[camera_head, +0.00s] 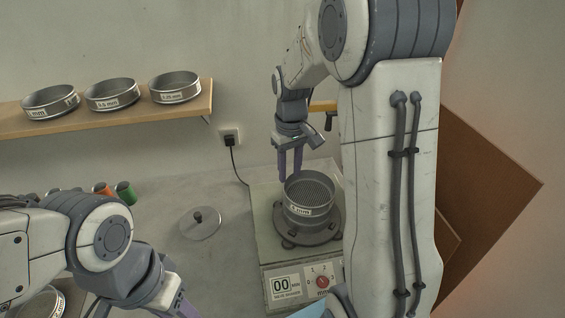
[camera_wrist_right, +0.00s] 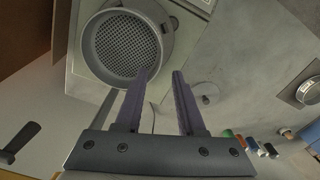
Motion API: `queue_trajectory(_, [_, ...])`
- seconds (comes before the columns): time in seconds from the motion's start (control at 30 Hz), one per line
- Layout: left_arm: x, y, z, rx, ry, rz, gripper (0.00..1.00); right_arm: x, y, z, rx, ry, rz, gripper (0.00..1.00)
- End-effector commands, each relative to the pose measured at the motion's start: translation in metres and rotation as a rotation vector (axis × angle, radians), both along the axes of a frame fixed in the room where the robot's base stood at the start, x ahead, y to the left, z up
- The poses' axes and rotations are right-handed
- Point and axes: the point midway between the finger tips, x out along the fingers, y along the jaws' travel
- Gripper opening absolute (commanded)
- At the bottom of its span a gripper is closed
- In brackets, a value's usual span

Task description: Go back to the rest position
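My right gripper (camera_head: 291,174) hangs fingers down above the back left rim of a sieve on the sieve shaker. In the right wrist view its purple fingers (camera_wrist_right: 161,74) are apart with nothing between them. The metal sieve (camera_head: 310,190) sits on the round plate of the shaker (camera_head: 277,268); its mesh also shows in the right wrist view (camera_wrist_right: 124,45), beyond the fingertips. My left arm comes in at the lower left, and its gripper (camera_head: 181,307) is mostly cut off by the bottom edge, so its opening is hidden.
A wooden shelf (camera_head: 160,116) on the wall carries three labelled sieves (camera_head: 112,94). Orange and green-ended items (camera_head: 125,192) lie behind my left arm. Another sieve (camera_head: 40,304) shows at lower left.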

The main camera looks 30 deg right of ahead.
Motion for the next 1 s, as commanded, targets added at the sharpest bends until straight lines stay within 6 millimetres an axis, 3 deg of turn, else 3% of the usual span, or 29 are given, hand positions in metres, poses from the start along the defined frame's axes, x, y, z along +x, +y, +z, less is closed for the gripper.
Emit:
queue_trajectory(0.23, [0.0,0.0,-0.002,0.0,0.0,0.0,0.5,-0.002,0.009,0.0,0.001,-0.002,0.015,0.38])
queue_trajectory(0.37, [0.0,0.0,-0.01,0.0,0.0,0.0,0.5,-0.02,0.056,0.002,0.01,-0.012,0.091,0.38])
queue_trajectory(0.5, [0.0,0.0,-0.023,0.0,0.0,-0.001,0.5,-0.073,0.131,0.001,0.03,-0.025,0.236,0.38])
queue_trajectory(0.63, [0.0,0.0,-0.034,0.0,0.0,-0.001,0.5,-0.137,0.18,-0.005,0.054,-0.03,0.37,0.38])
queue_trajectory(0.8, [0.0,0.0,-0.043,0.0,0.0,-0.001,0.5,-0.204,0.204,-0.017,0.079,-0.028,0.497,0.38])
queue_trajectory(0.9, [0.0,0.0,-0.045,0.0,0.0,-0.001,0.5,-0.224,0.208,-0.022,0.086,-0.025,0.535,0.38])
queue_trajectory(1.0, [0.0,0.0,-0.046,0.0,0.0,-0.001,0.5,-0.233,0.209,-0.024,0.089,-0.024,0.55,0.38])
